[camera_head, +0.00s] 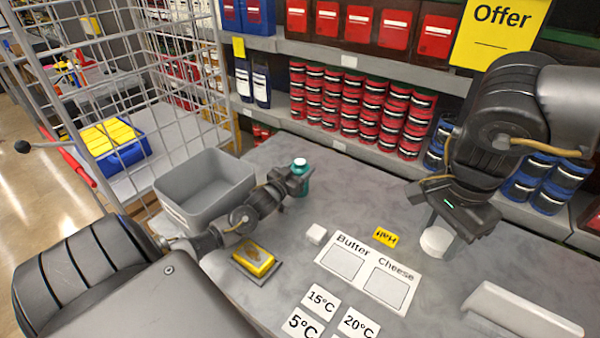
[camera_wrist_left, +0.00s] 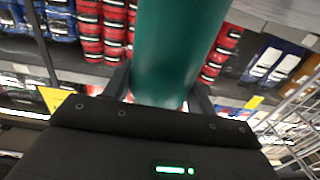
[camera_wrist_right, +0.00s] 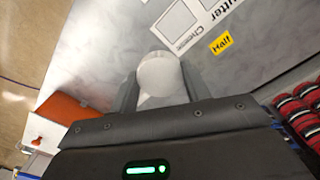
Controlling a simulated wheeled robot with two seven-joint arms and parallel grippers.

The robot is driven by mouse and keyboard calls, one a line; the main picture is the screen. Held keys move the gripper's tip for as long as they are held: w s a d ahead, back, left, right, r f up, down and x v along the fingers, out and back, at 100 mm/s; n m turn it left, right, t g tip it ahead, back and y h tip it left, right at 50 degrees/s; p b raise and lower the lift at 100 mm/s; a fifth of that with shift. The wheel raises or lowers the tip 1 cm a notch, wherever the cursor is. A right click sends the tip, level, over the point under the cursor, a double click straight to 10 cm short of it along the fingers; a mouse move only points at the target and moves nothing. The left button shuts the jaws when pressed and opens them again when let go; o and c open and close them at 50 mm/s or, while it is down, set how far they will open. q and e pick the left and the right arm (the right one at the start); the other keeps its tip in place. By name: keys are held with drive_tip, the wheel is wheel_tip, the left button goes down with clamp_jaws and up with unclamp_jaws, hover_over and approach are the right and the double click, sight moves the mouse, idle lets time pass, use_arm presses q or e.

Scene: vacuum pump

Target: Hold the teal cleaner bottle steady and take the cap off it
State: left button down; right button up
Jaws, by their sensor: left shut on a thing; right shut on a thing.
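The teal cleaner bottle (camera_head: 304,184) stands upright near the back of the grey table, with a small pale top (camera_head: 299,162). I cannot tell whether that top is the cap or a bare neck. My left gripper (camera_head: 297,182) is shut around the bottle's side; in the left wrist view the teal body (camera_wrist_left: 178,45) fills the space between the fingers. My right gripper (camera_head: 440,226), well to the right of the bottle, points down and is shut on a white round thing (camera_head: 436,241). It shows as a white disc between the fingers in the right wrist view (camera_wrist_right: 160,75).
A grey bin (camera_head: 205,190) stands left of the bottle. A yellow sponge-like block (camera_head: 253,260), a small white cube (camera_head: 316,234) and label cards (camera_head: 370,270) lie in front. A white tray-like piece (camera_head: 520,312) is front right. Stocked shelves (camera_head: 360,65) rise behind.

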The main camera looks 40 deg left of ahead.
sight(440, 239)
use_arm(q)
drive_tip(key=shift+s, duration=0.1)
use_arm(e)
drive_tip(key=shift+s, duration=0.1)
use_arm(q)
drive_tip(key=shift+c, duration=2.4)
unclamp_jaws()
drive_tip(key=shift+f, duration=0.1)
drive_tip(key=shift+r, duration=0.35)
use_arm(e)
drive_tip(key=shift+r, duration=0.2)
use_arm(q)
drive_tip(key=s+p, duration=0.1)
drive_tip(key=s, duration=0.1)
drive_tip(key=s+p, duration=0.2)
drive_tip(key=s+d+p, duration=0.1)
drive_tip(key=s, duration=0.2)
drive_tip(key=shift+s, duration=0.1)
use_arm(e)
wheel_tip(440, 239, up, 4)
drive_tip(key=shift+s+r, duration=0.1)
drive_tip(key=shift+r, duration=0.05)
use_arm(q)
drive_tip(key=shift+s+f, duration=0.1)
drive_tip(key=shift+s, duration=0.05)
drive_tip(key=shift+d, duration=0.1)
use_arm(e)
drive_tip(key=shift+w+d, duration=0.1)
drive_tip(key=shift+w, duration=0.1)
